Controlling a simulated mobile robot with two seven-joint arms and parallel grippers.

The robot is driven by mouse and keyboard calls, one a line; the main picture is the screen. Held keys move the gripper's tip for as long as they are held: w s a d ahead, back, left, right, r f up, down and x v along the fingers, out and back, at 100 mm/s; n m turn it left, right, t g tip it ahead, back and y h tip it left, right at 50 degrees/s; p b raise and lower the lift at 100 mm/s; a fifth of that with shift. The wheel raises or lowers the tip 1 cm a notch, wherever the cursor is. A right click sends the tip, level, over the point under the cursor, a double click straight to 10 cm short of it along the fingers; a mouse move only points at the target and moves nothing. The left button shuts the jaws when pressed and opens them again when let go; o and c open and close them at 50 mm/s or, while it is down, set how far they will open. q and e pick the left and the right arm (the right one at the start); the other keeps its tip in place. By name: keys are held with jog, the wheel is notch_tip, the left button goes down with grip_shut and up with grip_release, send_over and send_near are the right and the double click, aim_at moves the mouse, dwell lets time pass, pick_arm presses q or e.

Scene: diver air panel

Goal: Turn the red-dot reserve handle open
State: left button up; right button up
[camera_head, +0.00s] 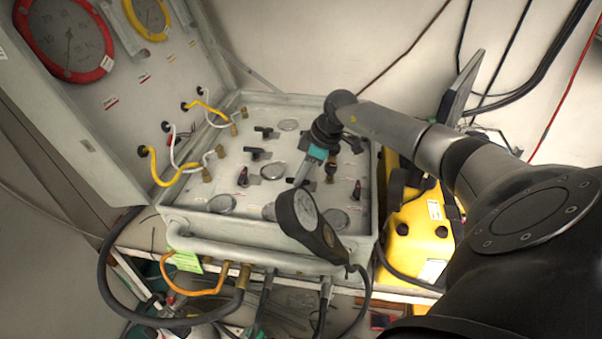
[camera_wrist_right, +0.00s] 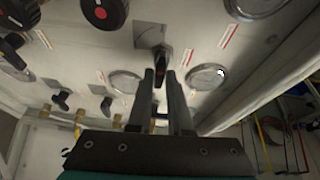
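My right gripper (camera_head: 298,184) reaches down over the grey valve panel (camera_head: 190,196) in the head view. In the right wrist view its two dark fingers (camera_wrist_right: 161,76) stand a little apart, one on each side of a black lever handle (camera_wrist_right: 162,55). A small red spot shows low on this handle, between the fingers. I cannot tell whether the fingers press on it. In the head view the gripper and a black gauge hide this handle. Another black handle with a red mark (camera_head: 242,178) stands left of the gripper. My left gripper is not in view.
A black hand-held gauge (camera_head: 305,212) stands in front of the panel, close to my gripper. The raised lid (camera_head: 105,110) bounds the left, with yellow and white hoses (camera_head: 165,180). A yellow case (camera_head: 415,235) stands right. Round dials (camera_wrist_right: 207,77) flank the handle.

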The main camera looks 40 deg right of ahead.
grip_shut()
jog(key=shift+n, duration=0.3)
jog(key=n+g+y+b, duration=0.1)
jog(key=n, duration=0.2)
jog(key=shift+w+d+n, duration=0.1)
jog(key=shift+n, duration=0.3)
jog(key=n+g+b, duration=0.1)
jog(key=n+b, duration=0.1)
jog(key=n, duration=0.1)
jog(key=shift+f+n+g+y+b, duration=0.1)
jog(key=shift+n+g+y+b, duration=0.2)
jog(key=shift+y, duration=0.1)
jog(key=n+g+b, duration=0.1)
jog(key=n+b, duration=0.2)
jog(key=n+g+b, duration=0.1)
jog(key=n+b, duration=0.1)
jog(key=b, duration=0.1)
jog(key=shift+w+n, duration=0.15)
jog(key=shift+n, duration=0.25)
jog(key=shift+n+g+b, duration=0.5)
jog(key=shift+n+b, duration=0.5)
jog(key=shift+b, duration=0.35)
